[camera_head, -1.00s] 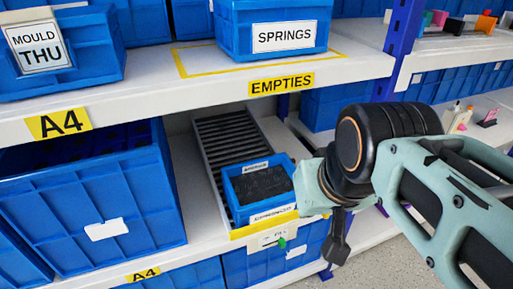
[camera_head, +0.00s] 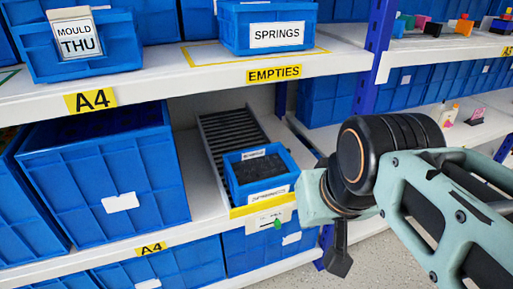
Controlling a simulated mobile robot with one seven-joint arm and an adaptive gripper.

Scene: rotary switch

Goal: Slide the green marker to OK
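The green marker (camera_head: 278,223) is a small green piece on a pale plate (camera_head: 260,220) at the shelf's front edge, below a small blue bin (camera_head: 263,176). The marker sits right of the plate's middle. The plate's lettering is too small to read, so I cannot tell where OK is. My gripper (camera_head: 338,264) hangs with its dark fingers pointing down, to the right of the marker and lower in the picture. It is apart from the marker. Its fingers overlap in this view, so the opening between them is hidden.
The blue bin stands on a roller lane (camera_head: 227,132) with a yellow front edge. A large blue crate (camera_head: 110,180) is at left. The EMPTIES shelf (camera_head: 190,85) passes above, and blue crates stand below. A blue upright (camera_head: 378,50) is at right; floor shows at lower right.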

